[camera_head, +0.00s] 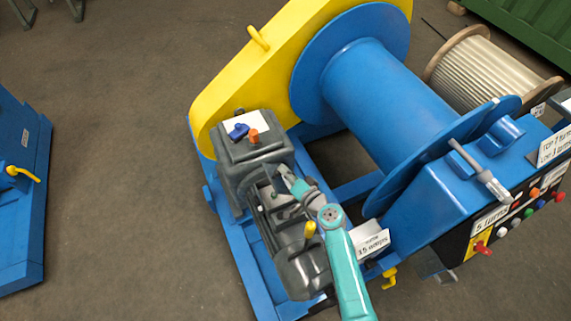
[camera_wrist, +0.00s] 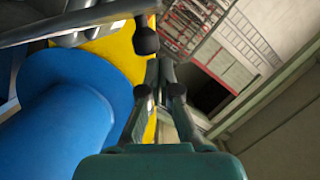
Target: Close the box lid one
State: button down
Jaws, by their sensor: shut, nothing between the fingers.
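Which part is box lid one is not clear from these views. A dark grey box (camera_head: 250,165) stands at the left end of the machine frame, its top looking flat and covered. A white label, a small blue part (camera_head: 238,131) and an orange knob (camera_head: 254,135) are on its top. My gripper (camera_head: 282,171) is shut and empty, beside the right side of this box; contact cannot be told. In the wrist view my gripper (camera_wrist: 163,66) points past a dark round knob (camera_wrist: 145,40). A grey edge (camera_wrist: 80,22) crosses the upper left there.
A blue drum (camera_head: 385,95) and yellow guard (camera_head: 245,75) stand behind. A grey motor (camera_head: 303,272) lies beneath my arm. A blue control cabinet (camera_head: 425,195) with buttons and a grey lever (camera_head: 482,173) is at right. Floor (camera_head: 120,130) left of the machine is clear.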

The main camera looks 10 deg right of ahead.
notch_tip(320, 180, up, 9)
jog(key=s+d+f+n+g+y, duration=0.1)
jog(key=s+d+n+g+y, duration=0.2)
jog(key=d+g, duration=0.55)
jog(key=shift+n+t+h, duration=0.6)
jog(key=shift+n+t, duration=0.15)
jog(key=shift+n, duration=0.05)
jog(key=shift+w+a+f, duration=0.6)
jog(key=shift+a+f, duration=0.75)
jog(key=shift+w+a+f, duration=0.65)
jog(key=shift+a+f, duration=0.65)
jog(key=shift+w+a+f, duration=0.6)
jog(key=shift+a+f, duration=0.75)
jog(key=shift+a, duration=0.1)
